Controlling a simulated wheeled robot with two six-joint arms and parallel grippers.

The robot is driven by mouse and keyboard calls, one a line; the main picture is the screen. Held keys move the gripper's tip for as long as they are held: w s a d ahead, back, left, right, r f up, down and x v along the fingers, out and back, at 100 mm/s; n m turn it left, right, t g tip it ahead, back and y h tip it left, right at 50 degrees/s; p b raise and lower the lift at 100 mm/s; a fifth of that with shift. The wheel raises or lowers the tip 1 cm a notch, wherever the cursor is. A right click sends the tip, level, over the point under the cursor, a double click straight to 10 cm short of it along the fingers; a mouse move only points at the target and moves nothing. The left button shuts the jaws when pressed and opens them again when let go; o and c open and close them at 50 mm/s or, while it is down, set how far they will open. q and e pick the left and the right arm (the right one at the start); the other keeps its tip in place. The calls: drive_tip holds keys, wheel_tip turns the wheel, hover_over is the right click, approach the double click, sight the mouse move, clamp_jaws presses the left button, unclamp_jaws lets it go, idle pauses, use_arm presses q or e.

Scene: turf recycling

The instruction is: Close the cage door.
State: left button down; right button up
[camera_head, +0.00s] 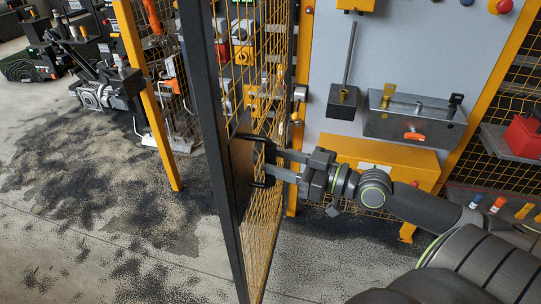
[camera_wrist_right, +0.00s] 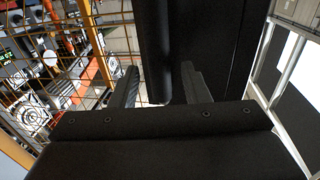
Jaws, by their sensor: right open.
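The cage door (camera_head: 222,190) has a dark frame and yellow wire mesh. It stands ajar, seen nearly edge-on in the head view. A dark plate with a black handle (camera_head: 257,182) sits on its mesh near the frame post. My right gripper (camera_head: 268,163) reaches in from the right with its fingers at the handle. In the right wrist view, the open fingers (camera_wrist_right: 158,85) stand on either side of a dark upright bar (camera_wrist_right: 155,45), probably the handle. Whether they touch it I cannot tell. My left gripper is not in view.
A grey panel (camera_head: 395,50) with a yellow frame stands behind my right arm, holding a grey box (camera_head: 415,122) and a yellow box (camera_head: 372,155). A yellow post (camera_head: 150,100) stands left of the door. The stained floor (camera_head: 100,220) at lower left is clear.

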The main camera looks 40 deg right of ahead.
drive_tip(key=shift+p+x, duration=0.3)
drive_tip(key=shift+x, duration=1.05)
clamp_jaws()
